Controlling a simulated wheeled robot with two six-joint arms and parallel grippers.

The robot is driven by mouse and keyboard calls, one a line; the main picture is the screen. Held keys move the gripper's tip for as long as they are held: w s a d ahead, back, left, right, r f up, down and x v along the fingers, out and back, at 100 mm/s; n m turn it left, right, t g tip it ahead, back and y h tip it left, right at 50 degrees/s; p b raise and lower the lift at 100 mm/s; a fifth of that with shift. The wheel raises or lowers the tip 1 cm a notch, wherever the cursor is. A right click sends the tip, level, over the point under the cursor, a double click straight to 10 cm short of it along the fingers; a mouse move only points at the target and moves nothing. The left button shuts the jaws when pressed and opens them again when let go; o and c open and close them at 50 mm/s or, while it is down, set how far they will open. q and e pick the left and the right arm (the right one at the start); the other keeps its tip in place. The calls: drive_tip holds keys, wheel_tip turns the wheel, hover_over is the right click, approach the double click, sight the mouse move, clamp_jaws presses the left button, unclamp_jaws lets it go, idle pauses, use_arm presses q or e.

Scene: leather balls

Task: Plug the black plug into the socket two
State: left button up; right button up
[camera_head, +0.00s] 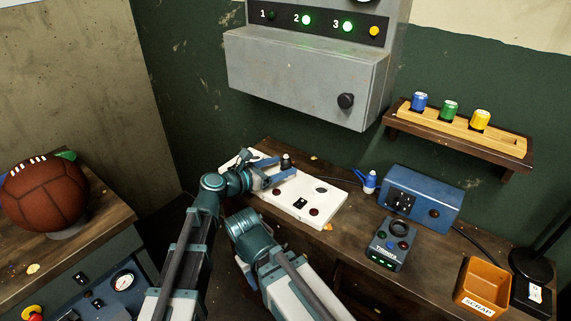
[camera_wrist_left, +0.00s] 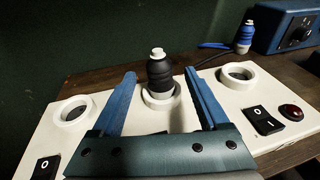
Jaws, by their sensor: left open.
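The black plug (camera_head: 286,161) stands upright at the middle socket ring (camera_wrist_left: 160,98) of the white socket panel (camera_head: 332,212). It also shows in the left wrist view (camera_wrist_left: 161,75), with a pale tip on top. I cannot tell how deep it sits. My left gripper (camera_wrist_left: 160,74) is open, one blue finger on each side of the plug, with gaps between. Two other rings, the left one (camera_wrist_left: 75,110) and the right one (camera_wrist_left: 238,75), look empty. My right arm shows, but its gripper does not.
A blue plug (camera_head: 370,182) stands beside a blue box (camera_head: 421,197). A small tester (camera_head: 390,245) and an orange scrap bin (camera_head: 482,287) are on the right. A grey wall cabinet (camera_head: 305,80) hangs above, lamps 2 and 3 green. A ball (camera_head: 45,190) sits far left.

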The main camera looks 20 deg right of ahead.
use_arm(q)
drive_tip(key=p+v, duration=0.2)
drive_tip(key=v, duration=0.9)
drive_tip(key=shift+a, duration=0.15)
drive_tip(key=shift+s+r, duration=0.1)
drive_tip(key=s+a+f+m+g+y, duration=0.2)
drive_tip(key=s+a+f+m+y, duration=0.1)
drive_tip(key=a+f+m, duration=0.3)
drive_tip(key=s+a+f+m+g+y, duration=0.2)
drive_tip(key=s+a+f+m+y, duration=0.15)
drive_tip(key=f+m, duration=0.3)
drive_tip(key=s+a+f+m+g+y, duration=0.1)
drive_tip(key=s+a+f+m+y, duration=0.3)
drive_tip(key=a, duration=0.4)
drive_tip(key=s+a+f+m+g+y, duration=0.1)
drive_tip(key=s+a+m+y, duration=0.1)
drive_tip(key=a+m+y, duration=0.35)
drive_tip(key=s+d+r+m+g+p, duration=0.1)
drive_tip(key=s+d+r+m+p, duration=0.4)
drive_tip(key=d+r+p, duration=0.4)
drive_tip(key=shift+s+d+r+h+p, duration=0.3)
drive_tip(key=shift+d+r+p, duration=0.1)
drive_tip(key=shift+r+p, duration=0.35)
